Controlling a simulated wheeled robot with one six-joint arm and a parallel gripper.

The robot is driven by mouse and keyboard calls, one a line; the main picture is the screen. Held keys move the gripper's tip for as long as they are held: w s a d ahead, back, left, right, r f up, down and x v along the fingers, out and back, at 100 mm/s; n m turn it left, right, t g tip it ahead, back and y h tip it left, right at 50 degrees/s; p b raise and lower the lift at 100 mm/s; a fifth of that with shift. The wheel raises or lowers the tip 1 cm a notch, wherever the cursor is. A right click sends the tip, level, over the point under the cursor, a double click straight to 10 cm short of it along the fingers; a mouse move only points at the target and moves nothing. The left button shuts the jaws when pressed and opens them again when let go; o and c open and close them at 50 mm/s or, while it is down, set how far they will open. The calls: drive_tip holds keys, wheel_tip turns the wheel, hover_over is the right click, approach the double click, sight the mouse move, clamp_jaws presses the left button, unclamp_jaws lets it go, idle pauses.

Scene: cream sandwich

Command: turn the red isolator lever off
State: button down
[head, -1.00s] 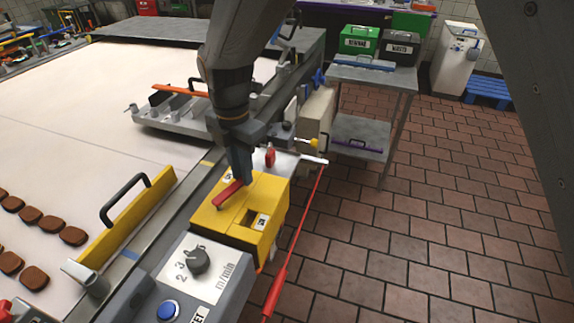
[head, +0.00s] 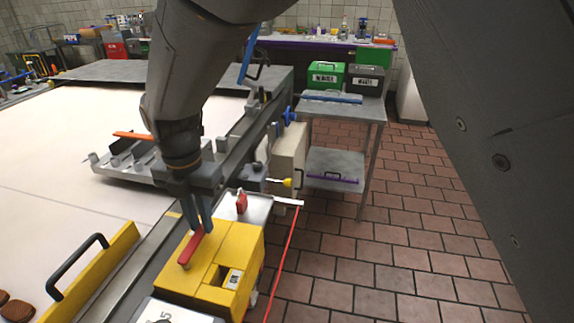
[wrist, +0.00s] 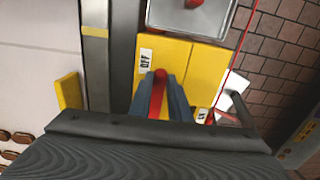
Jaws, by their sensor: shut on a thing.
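The red isolator lever (head: 191,250) is on top of a yellow box (head: 215,262) beside the conveyor. My gripper (head: 202,226) reaches down from above and is shut on the lever's far end. In the wrist view the red lever (wrist: 158,98) lies lengthwise between the two fingers (wrist: 160,100). A white OFF label (wrist: 146,62) is on the yellow top, just beyond the fingers to the upper left. Another white label (wrist: 202,115) is to the lower right, partly cut off by my gripper's body. The fingers hide part of the lever.
A red knob (head: 241,202) stands on a grey plate behind the yellow box. A yellow guard with a black handle (head: 80,265) is at left on the conveyor. A red cord (head: 283,265) runs along the right side. The tiled floor to the right is clear.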

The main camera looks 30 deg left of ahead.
drive_tip(key=shift+s, duration=0.15)
drive_tip(key=c, duration=1.6)
unclamp_jaws()
drive_tip(key=shift+a, duration=0.1)
drive_tip(key=shift+c, duration=0.2)
wheel_tip(320, 180, up, 8)
drive_tip(key=b, duration=0.2)
drive_tip(key=shift+f, duration=0.1)
